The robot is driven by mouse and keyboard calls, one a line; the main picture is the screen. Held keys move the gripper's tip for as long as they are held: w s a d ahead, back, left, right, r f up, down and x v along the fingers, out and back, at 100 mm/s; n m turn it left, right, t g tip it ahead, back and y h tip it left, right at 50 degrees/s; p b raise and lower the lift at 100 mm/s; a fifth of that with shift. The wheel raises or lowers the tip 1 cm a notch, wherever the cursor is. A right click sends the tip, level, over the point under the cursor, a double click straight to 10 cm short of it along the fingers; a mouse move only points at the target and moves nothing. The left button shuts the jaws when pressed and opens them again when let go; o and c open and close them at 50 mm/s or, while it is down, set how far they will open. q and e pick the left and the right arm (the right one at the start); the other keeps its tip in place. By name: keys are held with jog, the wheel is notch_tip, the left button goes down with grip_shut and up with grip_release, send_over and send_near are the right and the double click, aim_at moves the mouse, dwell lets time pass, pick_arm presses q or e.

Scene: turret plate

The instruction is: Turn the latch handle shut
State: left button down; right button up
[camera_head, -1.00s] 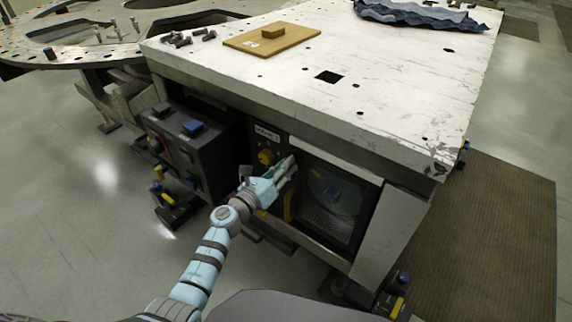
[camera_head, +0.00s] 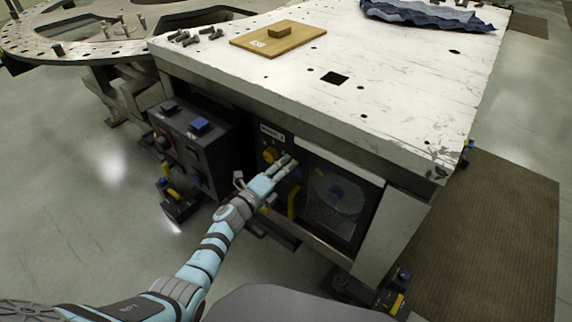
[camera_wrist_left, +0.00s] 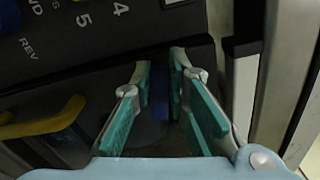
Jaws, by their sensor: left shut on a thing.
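My left gripper (camera_head: 287,163) reaches in from the left to the front of the dark panel under the white table. In the left wrist view its two fingers (camera_wrist_left: 161,75) point away from the camera, on either side of a blue handle (camera_wrist_left: 160,96), and are shut on it. I take this to be the latch handle. A bit of blue (camera_head: 297,173) also shows beside the fingers in the head view. The fingers hide much of the handle, so its exact angle is hard to tell. My right gripper is not in view.
A yellow knob (camera_head: 269,154) sits just left of the fingers, and a yellow bar handle (camera_head: 292,204) is below them. A dark windowed door (camera_head: 340,221) is to the right. A grey control box (camera_head: 199,150) stands left. The table top (camera_head: 390,90) overhangs the panel.

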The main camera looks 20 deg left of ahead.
pick_arm(q)
jog(key=shift+f+n, duration=0.25)
jog(key=shift+n, duration=1.05)
jog(key=c, duration=1.6)
grip_release()
jog(key=shift+o, duration=0.2)
jog(key=v, duration=1.2)
jog(key=shift+f, duration=0.1)
